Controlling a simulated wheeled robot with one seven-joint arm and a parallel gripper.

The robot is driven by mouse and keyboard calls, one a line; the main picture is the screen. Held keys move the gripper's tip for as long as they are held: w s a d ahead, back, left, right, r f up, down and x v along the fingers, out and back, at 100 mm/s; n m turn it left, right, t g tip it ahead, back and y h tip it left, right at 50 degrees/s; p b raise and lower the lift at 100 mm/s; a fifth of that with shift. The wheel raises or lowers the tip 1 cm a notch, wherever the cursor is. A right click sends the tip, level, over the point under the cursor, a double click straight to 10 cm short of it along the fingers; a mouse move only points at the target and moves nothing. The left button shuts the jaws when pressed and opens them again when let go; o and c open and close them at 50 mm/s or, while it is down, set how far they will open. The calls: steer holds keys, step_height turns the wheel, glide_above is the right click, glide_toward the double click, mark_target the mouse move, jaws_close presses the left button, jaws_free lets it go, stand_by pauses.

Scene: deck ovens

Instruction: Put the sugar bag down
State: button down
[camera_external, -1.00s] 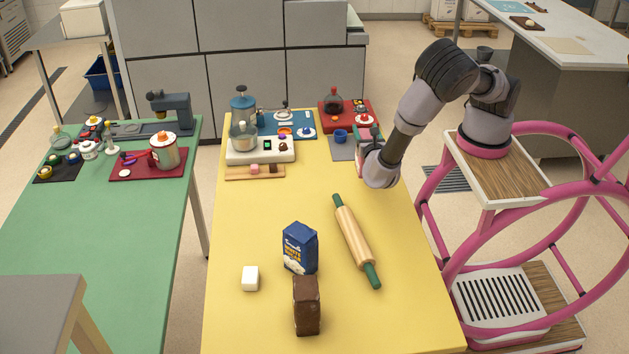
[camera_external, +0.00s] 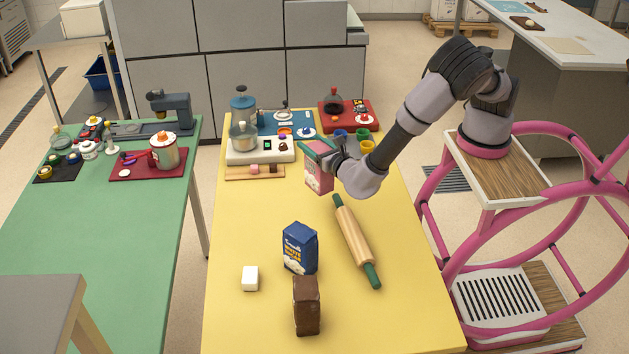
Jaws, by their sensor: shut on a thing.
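The sugar bag (camera_external: 319,180) is a pink box-shaped pack with a pale label and a green top. My gripper (camera_external: 332,155) is shut on its upper part, coming from the right. The bag is roughly upright, slightly tilted, over the far middle of the yellow table (camera_external: 235,230). I cannot tell whether its base touches the table. The gripper's fingers are partly hidden by my wrist and the bag.
A blue bag (camera_external: 300,248), a brown block-shaped pack (camera_external: 306,306), a white cube (camera_external: 250,278) and a rolling pin (camera_external: 357,242) stand or lie nearer. A white scale with a pot (camera_external: 243,137) and coloured cups (camera_external: 367,147) are behind. The table's left front is clear.

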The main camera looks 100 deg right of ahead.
steer(key=w+a+r+n+t+y, duration=0.1)
steer(key=w+a+n+t+y, duration=0.25)
steer(key=w+a, duration=0.45)
step_height(320, 180, down, 10)
steer(key=shift+a+r+t+h, duration=0.15)
steer(key=shift+a+t+h, duration=0.2)
steer(key=shift+h, duration=0.1)
steer(key=shift+w, duration=0.1)
steer(key=shift+c, duration=0.2)
jaws_free()
steer(key=shift+f, duration=0.2)
